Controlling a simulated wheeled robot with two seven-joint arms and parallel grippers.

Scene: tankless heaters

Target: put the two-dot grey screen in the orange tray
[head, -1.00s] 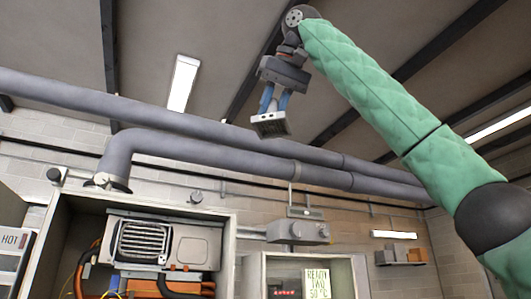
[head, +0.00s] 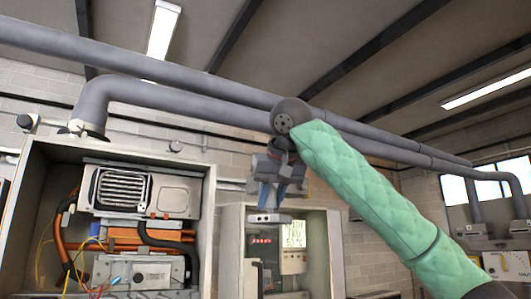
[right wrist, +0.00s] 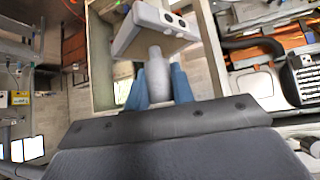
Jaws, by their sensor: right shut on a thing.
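My right gripper (head: 270,197) has blue fingers and is shut on a small pale grey screen (head: 269,218). In the head view it hangs in front of the smaller open cabinet. In the right wrist view the gripper (right wrist: 158,85) grips a light grey stem behind the screen (right wrist: 140,28), and two dark dots show on the screen's edge face. My left gripper is not in view.
A large open cabinet (head: 205,225) with a heater unit (head: 122,190) and orange pipes stands at left. A smaller open cabinet (head: 325,250) with a yellowish notice (head: 293,235) stands behind the gripper. Thick grey pipes (head: 200,105) run above. The space right of the smaller cabinet looks open.

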